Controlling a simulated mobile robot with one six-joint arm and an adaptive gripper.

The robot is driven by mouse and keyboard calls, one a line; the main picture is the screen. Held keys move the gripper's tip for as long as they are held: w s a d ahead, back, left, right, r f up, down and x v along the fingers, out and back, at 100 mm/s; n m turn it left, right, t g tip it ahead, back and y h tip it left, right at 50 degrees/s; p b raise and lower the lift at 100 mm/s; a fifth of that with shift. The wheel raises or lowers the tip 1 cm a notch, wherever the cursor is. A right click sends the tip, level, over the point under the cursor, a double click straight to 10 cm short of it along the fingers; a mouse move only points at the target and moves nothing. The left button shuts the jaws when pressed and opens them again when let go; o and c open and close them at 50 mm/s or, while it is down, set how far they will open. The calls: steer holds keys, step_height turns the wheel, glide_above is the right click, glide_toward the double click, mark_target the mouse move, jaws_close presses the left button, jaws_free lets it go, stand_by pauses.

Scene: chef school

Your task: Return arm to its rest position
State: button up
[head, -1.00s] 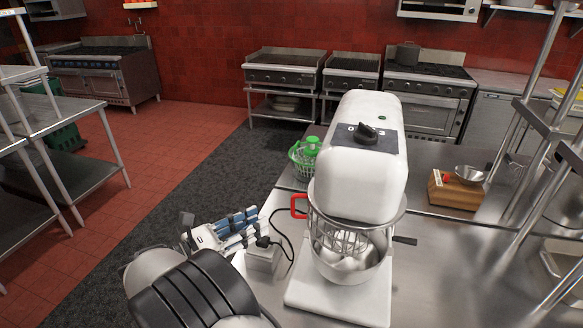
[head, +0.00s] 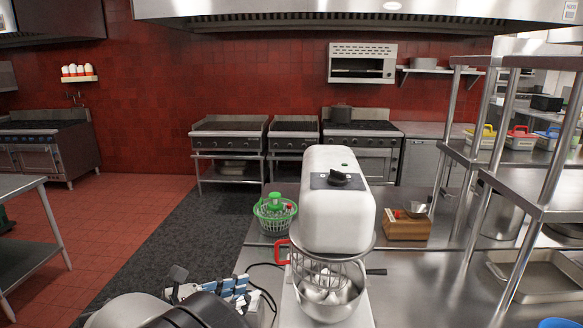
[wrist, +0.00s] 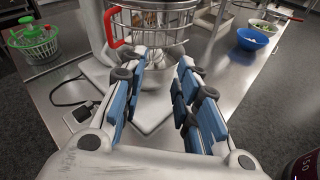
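My gripper (head: 232,290) is at the bottom of the head view, beside the left side of the white stand mixer (head: 335,215). In the wrist view, my gripper (wrist: 156,70) has its two blue-padded fingers apart with nothing between them, so it is open. The fingers point toward the mixer's wire bowl guard with its red handle (wrist: 113,28). I cannot tell how far the fingertips are from the mixer. My forearm hides part of the counter's front left in the head view.
A green salad spinner (head: 275,213) stands on the steel counter left of the mixer. A wooden box (head: 407,228) with a metal bowl is to the right. Steel shelving (head: 540,212) rises at right. Floor at left is open.

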steer(key=s+d+r+m+g+y+b, duration=0.1)
steer(key=s+d+r+m+g+y, duration=0.2)
steer(key=d, duration=0.6)
steer(key=s+d+m+g, duration=0.3)
steer(key=s+d+m, duration=0.25)
steer(key=d, duration=0.45)
steer(key=s+d+f+m+y, duration=0.1)
steer(key=s+d+m+y, duration=0.1)
steer(key=s+m, duration=0.3)
steer(key=s+d+f+m+t+y+b, duration=0.1)
steer(key=s+m+y, duration=0.3)
steer(key=s, duration=0.3)
steer(key=s+d+f+m+y, duration=0.1)
steer(key=s+d+m+y, duration=0.1)
steer(key=s+m, duration=0.4)
steer(key=shift+s+d+y+b, duration=0.3)
steer(key=shift+s+y+b, duration=0.1)
steer(key=shift+y, duration=0.1)
